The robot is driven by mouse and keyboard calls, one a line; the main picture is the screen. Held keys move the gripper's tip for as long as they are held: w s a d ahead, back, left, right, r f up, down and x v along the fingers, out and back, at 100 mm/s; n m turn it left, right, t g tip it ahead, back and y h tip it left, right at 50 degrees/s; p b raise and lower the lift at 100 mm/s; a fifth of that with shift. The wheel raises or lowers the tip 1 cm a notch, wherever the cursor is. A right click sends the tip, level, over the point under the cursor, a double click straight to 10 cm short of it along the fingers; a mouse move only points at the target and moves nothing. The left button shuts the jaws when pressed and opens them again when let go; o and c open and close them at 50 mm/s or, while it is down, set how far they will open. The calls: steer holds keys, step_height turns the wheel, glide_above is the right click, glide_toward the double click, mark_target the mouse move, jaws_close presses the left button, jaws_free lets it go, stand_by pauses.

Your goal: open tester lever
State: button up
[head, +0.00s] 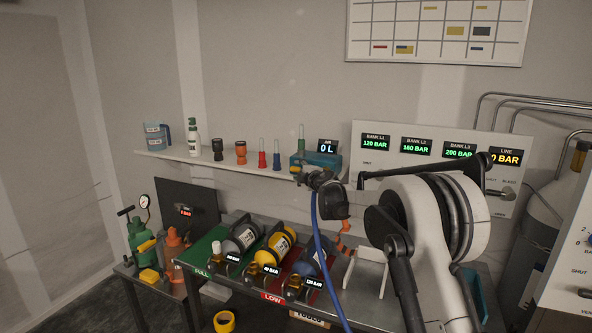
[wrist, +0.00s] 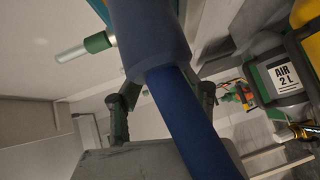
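A teal box (head: 318,159) with an "AIR 0 L" display stands at the right end of the wall shelf; I take it to be the tester, and I cannot make out its lever. My gripper (head: 318,180) is just below and in front of this box. In the head view the hose (head: 327,265) hangs down from my gripper. Part of the box is hidden by my gripper.
Below stands a bench with bottles in coloured bays (head: 270,250). A pressure panel (head: 440,150) is on the right wall. A green pump (head: 142,240) with a gauge is at left.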

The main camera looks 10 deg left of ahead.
steer(key=shift+x, duration=1.45)
jaws_close()
